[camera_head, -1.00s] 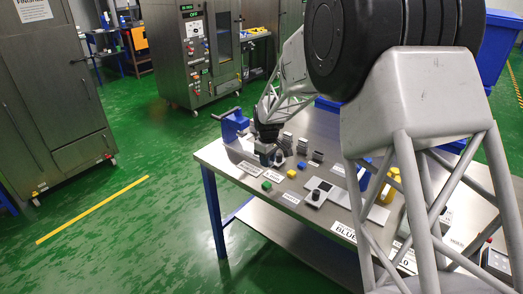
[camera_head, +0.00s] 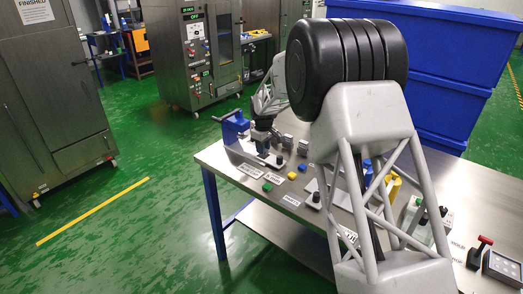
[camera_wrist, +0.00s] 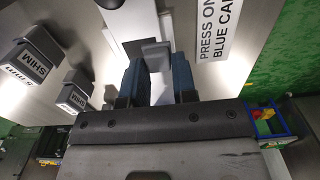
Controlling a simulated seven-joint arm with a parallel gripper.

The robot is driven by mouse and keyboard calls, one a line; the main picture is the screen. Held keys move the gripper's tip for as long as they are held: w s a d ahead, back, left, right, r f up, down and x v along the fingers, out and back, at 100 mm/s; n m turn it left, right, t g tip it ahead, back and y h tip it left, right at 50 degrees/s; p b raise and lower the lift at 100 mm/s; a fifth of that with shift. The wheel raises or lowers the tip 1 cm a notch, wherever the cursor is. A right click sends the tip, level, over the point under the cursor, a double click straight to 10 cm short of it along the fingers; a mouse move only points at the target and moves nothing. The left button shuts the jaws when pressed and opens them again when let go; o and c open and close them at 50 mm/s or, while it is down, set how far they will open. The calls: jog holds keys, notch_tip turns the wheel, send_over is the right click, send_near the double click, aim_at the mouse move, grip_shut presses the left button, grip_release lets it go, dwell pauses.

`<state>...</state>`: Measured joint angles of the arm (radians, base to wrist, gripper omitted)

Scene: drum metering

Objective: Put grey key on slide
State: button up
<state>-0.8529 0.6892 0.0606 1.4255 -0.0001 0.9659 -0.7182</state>
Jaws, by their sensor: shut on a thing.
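My gripper (camera_wrist: 158,82) is shut on a small grey block, which looks like the grey key (camera_wrist: 156,54), held between its two blue fingers in the wrist view. A pale strip (camera_wrist: 140,18) with a dark patch lies beyond and under the block; it may be the slide. I cannot tell whether the block touches it. In the head view my gripper (camera_head: 264,148) is low over the far left part of the table, and the block is too small to make out there.
Two grey blocks labelled SHIM (camera_wrist: 37,56) stand left of my gripper in the wrist view. A label (camera_wrist: 217,32) lies to the right. On the table are a blue vise-like device (camera_head: 234,128), a green block (camera_head: 267,187), a yellow block (camera_head: 291,176) and a blue block (camera_head: 303,168).

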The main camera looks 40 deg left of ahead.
jog(key=shift+w+a+f, duration=0.2)
jog(key=shift+w+a, duration=1.15)
jog(key=shift+a, duration=0.15)
jog(key=shift+f, duration=0.1)
jog(key=shift+f, duration=1.65)
jog(key=shift+f, duration=0.15)
jog(key=o, duration=0.9)
notch_tip(320, 180, up, 12)
jog(key=shift+r, duration=0.15)
